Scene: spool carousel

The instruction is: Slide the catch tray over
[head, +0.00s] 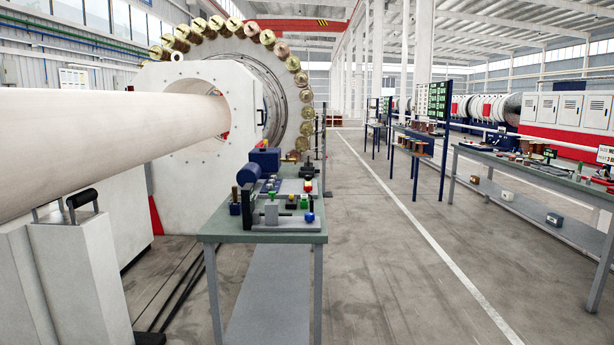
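A green-topped workbench (230,229) stands in the middle with small equipment crowded on it. I cannot pick out a catch tray with certainty; the items on the bench are small and overlap. Small parts with red, green, yellow and blue pieces lie at the right of the bench. Neither of my grippers is in view.
A large pale pipe (95,150) runs along the left into a white machine with a ring of spools (292,64). Another bench (545,174) stands at the right. The concrete floor (400,270) between the benches is clear.

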